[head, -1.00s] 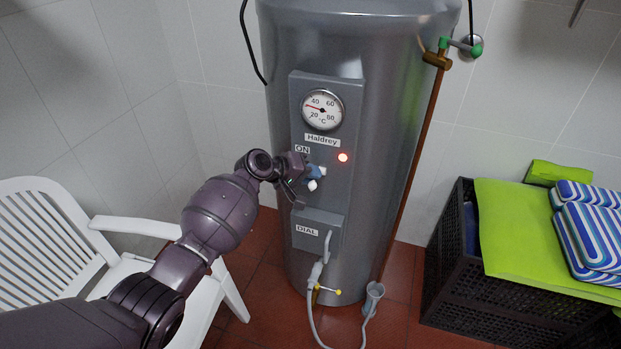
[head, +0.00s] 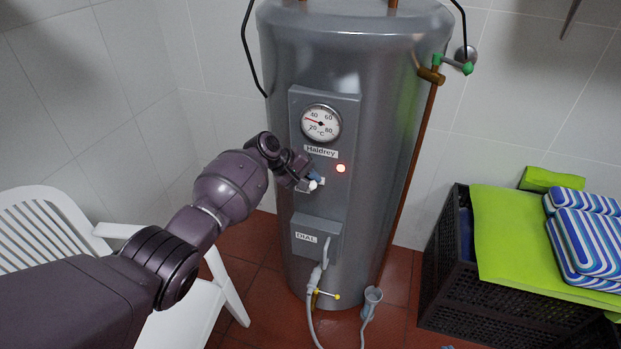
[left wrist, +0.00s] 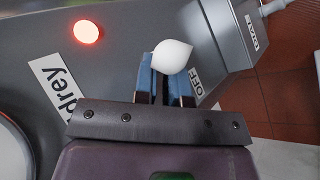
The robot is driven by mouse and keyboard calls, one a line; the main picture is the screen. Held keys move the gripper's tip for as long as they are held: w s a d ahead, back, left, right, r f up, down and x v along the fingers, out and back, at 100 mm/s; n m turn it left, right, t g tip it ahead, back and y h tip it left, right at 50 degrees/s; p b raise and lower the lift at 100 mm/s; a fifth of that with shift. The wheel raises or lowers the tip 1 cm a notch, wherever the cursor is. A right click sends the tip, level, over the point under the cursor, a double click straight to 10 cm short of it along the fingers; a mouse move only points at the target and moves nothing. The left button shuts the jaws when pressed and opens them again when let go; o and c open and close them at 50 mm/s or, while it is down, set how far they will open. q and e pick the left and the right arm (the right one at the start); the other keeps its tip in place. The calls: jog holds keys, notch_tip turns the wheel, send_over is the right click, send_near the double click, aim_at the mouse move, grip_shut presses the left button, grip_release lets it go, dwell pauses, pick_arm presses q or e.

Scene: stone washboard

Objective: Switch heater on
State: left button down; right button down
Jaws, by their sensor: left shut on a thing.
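The heater is a tall grey metal tank (head: 385,130) with a control panel (head: 345,100) on its front. My left gripper (head: 314,182) is at the panel below the "Haldrey" label (head: 320,151). It is shut on a small white switch knob (left wrist: 173,56), which shows between and beyond its blue fingertips (left wrist: 165,85) in the left wrist view. An "OFF" label (left wrist: 197,88) is beside the fingers there. The "ON" label is hidden behind my gripper in the head view. A red indicator light (head: 341,168) glows right of the gripper. My right gripper is not in view.
A dial gauge (head: 321,123) is above the label, and a "DIAL" box (head: 318,237) below. A white plastic chair (head: 185,305) stands at left beneath my arm. A black crate (head: 447,255) with green and striped cushions (head: 590,235) stands at right. A copper pipe (head: 408,165) runs beside the tank.

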pick_arm(q)
jog(key=shift+s+d+f, duration=0.25)
jog(key=shift+s+f, duration=0.15)
jog(key=shift+f, duration=0.05)
jog(key=c, duration=1.2)
grip_release()
jog(key=shift+d+r, duration=0.1)
jog(key=shift+r, duration=0.05)
jog(key=p+v, duration=0.1)
jog(key=v, duration=1)
jog(key=shift+w+p, duration=0.2)
jog(key=shift+p, duration=0.2)
